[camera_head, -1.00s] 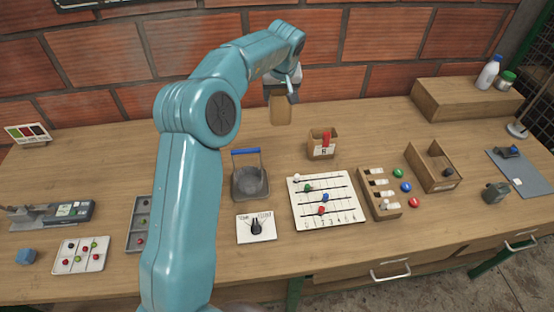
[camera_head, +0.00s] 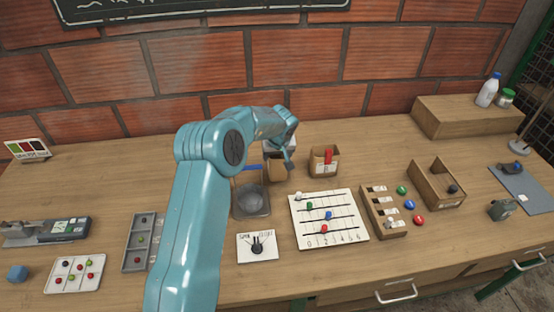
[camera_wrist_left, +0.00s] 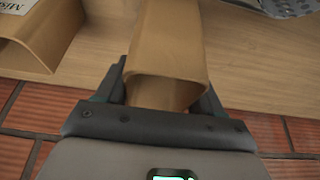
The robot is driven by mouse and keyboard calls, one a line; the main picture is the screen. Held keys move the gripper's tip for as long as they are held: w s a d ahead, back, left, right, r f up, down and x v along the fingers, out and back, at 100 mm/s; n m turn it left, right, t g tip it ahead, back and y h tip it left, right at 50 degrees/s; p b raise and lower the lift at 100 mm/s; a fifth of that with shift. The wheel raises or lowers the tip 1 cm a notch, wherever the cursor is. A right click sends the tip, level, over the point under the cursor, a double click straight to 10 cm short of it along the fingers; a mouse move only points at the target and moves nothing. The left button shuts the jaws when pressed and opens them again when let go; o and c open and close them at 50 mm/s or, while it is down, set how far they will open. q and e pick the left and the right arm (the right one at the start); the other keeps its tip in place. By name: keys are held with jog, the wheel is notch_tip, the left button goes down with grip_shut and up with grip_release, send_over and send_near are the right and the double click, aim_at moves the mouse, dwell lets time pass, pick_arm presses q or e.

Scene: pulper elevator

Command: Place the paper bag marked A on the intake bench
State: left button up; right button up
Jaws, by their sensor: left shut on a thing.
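My left gripper (camera_head: 281,158) is shut on a brown paper bag (camera_head: 277,169), low over the wooden bench (camera_head: 375,150) near its middle. In the left wrist view the open-topped bag (camera_wrist_left: 168,50) sits between the two jaws (camera_wrist_left: 163,98). No letter shows on the side I see, so I cannot tell its mark. I cannot tell whether its base touches the wood. A second brown bag (camera_head: 323,161) with a red patch and a white label stands just right of it; it also shows in the left wrist view (camera_wrist_left: 40,35). My right gripper is out of view.
A white grid board (camera_head: 328,220), a slotted wooden block (camera_head: 383,212) and an open wooden box (camera_head: 436,184) lie to the right. The bench behind the bags is clear.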

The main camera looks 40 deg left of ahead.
pick_arm(q)
jog(key=shift+f, duration=0.95)
jog(key=shift+w+f, duration=0.2)
jog(key=shift+f, duration=0.05)
jog(key=shift+s+r, duration=0.1)
jog(key=shift+s, duration=0.05)
jog(key=o, duration=1.1)
jog(key=shift+f, duration=0.25)
jog(key=shift+o, duration=0.2)
jog(key=shift+r, duration=0.1)
